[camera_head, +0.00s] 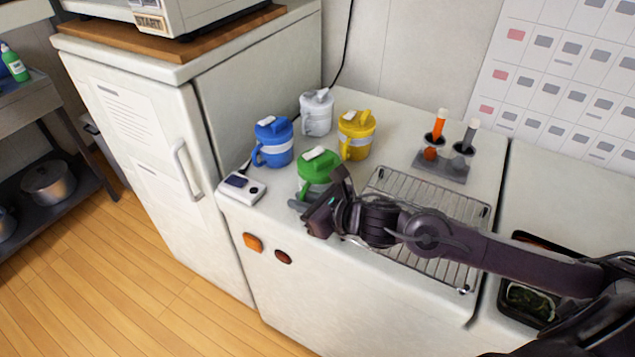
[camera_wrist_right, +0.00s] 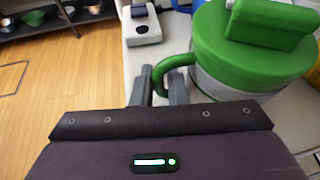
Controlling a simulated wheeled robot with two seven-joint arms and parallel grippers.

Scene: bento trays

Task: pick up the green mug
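The green mug (camera_head: 316,175) stands upright on the white counter, with a green lid, a pale band and a green handle. In the right wrist view the mug (camera_wrist_right: 245,45) fills the upper right, and its handle points left. My right gripper (camera_head: 322,208) is at the mug's near side. In the wrist view its two fingers (camera_wrist_right: 163,88) are close together, one on each side of the handle, and look shut on it. The lower handle is partly hidden by the fingers. My left gripper is not in view.
A blue mug (camera_head: 273,142), a white mug (camera_head: 317,112) and a yellow mug (camera_head: 356,134) stand behind the green one. A small white device (camera_head: 242,189) lies to the left. A wire rack (camera_head: 455,205) and a grey holder (camera_head: 441,166) with tubes are to the right.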

